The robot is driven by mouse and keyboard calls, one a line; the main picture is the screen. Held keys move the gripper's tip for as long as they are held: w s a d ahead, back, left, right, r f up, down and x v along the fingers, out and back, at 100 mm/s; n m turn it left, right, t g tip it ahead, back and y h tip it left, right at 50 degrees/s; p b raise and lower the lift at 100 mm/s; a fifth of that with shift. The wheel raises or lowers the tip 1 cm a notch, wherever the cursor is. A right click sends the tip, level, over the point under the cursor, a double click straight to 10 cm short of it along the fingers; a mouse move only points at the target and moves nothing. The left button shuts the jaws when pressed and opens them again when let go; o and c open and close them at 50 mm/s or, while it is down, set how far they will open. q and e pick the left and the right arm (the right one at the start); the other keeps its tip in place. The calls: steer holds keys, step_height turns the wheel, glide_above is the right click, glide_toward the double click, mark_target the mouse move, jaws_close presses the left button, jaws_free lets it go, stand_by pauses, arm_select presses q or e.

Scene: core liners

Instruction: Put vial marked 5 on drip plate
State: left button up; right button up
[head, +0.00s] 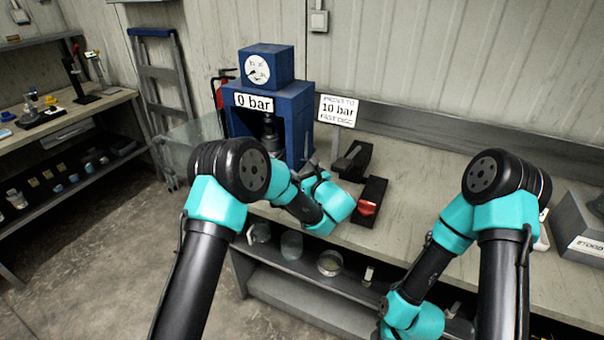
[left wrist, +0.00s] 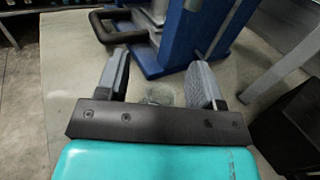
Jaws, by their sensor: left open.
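My left gripper (head: 318,180) is over the bench just in front of the blue press, partly hidden by its own arm in the head view. In the left wrist view the left gripper (left wrist: 159,78) is open, its two grey fingers spread toward the press base. A small clear, glassy thing (left wrist: 160,92) shows on the bench between the fingers; I cannot tell what it is. I can read no vial marked 5, and I cannot pick out the drip plate. My right arm reaches down at the lower right, where its gripper cannot be made out.
The blue press (head: 300,115) with a "0 bar" display stands at the bench's back, a sign (head: 338,110) beside it. A black holder with a red part (head: 369,207) and another black block (head: 352,160) lie to its right. Glassware sits on the lower shelf (head: 300,270).

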arm_select(q)
steer(key=v, duration=1.1)
steer(key=shift+s+d, duration=0.15)
steer(key=shift+s, duration=0.15)
stand_by(0.9)
